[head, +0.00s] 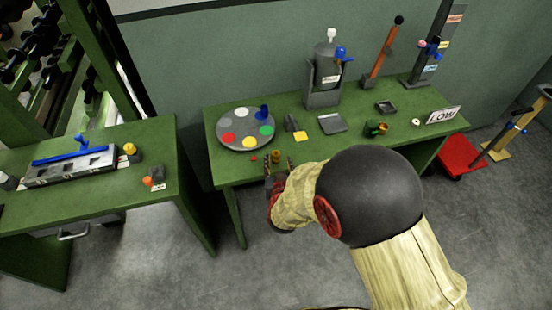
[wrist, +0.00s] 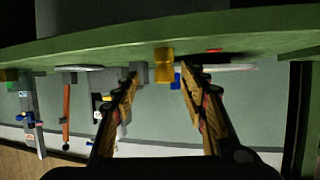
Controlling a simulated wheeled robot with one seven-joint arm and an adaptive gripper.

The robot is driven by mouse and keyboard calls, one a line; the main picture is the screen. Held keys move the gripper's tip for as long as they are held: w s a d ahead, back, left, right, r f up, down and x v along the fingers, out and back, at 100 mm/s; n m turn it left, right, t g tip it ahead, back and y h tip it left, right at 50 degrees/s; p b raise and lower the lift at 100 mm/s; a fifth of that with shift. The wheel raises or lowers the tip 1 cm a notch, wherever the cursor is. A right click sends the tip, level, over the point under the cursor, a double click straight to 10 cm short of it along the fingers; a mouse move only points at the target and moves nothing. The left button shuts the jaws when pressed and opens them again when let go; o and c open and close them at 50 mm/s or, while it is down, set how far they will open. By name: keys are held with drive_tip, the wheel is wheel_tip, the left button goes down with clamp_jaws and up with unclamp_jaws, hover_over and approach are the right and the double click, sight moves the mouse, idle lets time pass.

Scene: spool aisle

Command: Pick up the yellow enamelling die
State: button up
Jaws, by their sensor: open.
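A small yellow-gold die (head: 277,156) stands on the green bench near its front edge, just beyond my gripper (head: 278,167). In the wrist view the die (wrist: 164,66) appears between and slightly beyond the two fingertips of my gripper (wrist: 158,80), with the bench top at the top of the picture. The fingers are open, with a visible gap on both sides of the die. I cannot tell how far the fingertips are from it in depth.
A palette disc (head: 232,130) with coloured patches and a small red piece (head: 253,158) are left of the die. A grey block (head: 291,122), yellow square (head: 303,126) and grey tray (head: 332,123) lie behind. Another yellow piece (head: 130,149) stands on the left bench.

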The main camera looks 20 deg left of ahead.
sight(276, 157)
drive_tip(key=x, duration=0.1)
drive_tip(key=b+x, duration=0.1)
drive_tip(key=x, duration=0.3)
drive_tip(key=shift+a+r, duration=0.25)
drive_tip(key=shift+a, duration=0.05)
drive_tip(key=c, duration=1.1)
clamp_jaws()
